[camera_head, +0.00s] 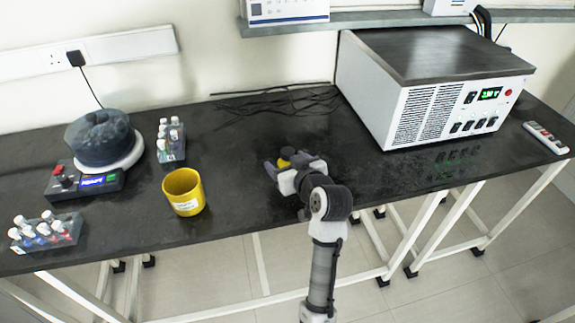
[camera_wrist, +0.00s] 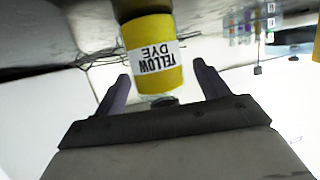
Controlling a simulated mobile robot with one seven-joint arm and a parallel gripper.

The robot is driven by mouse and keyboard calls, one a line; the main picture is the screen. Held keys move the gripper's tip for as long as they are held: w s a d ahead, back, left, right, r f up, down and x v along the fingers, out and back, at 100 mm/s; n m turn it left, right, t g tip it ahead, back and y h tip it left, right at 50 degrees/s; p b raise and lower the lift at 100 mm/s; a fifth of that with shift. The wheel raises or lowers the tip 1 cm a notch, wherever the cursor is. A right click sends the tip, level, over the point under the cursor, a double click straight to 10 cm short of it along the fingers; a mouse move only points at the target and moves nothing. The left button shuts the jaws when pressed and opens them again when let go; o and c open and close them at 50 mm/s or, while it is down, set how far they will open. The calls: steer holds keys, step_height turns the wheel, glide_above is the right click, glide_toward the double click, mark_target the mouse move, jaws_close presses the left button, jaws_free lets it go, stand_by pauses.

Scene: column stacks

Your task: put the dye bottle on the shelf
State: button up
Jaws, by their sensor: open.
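The dye bottle (camera_head: 284,162) stands on the black bench and shows as a small yellow patch at my gripper in the head view. In the wrist view, which looks upside down, the dye bottle (camera_wrist: 155,60) is a yellow cylinder with a white label reading "YELLOW DYE". My gripper (camera_wrist: 161,72) is open, with one finger on each side of the bottle and gaps visible between. In the head view my gripper (camera_head: 285,164) partly hides the bottle. The grey shelf (camera_head: 385,19) runs along the wall at the top right, above the bench.
A white instrument box (camera_head: 430,85) stands right of my gripper. A yellow cup (camera_head: 184,192), two vial racks (camera_head: 172,145) (camera_head: 45,234) and a dark round device (camera_head: 100,140) stand left. Loose black cables (camera_head: 285,102) lie behind. Boxes (camera_head: 288,10) sit on the shelf.

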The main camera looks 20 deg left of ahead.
steer(key=c, duration=1.1)
steer(key=shift+c, duration=0.7)
steer(key=shift+r, duration=0.15)
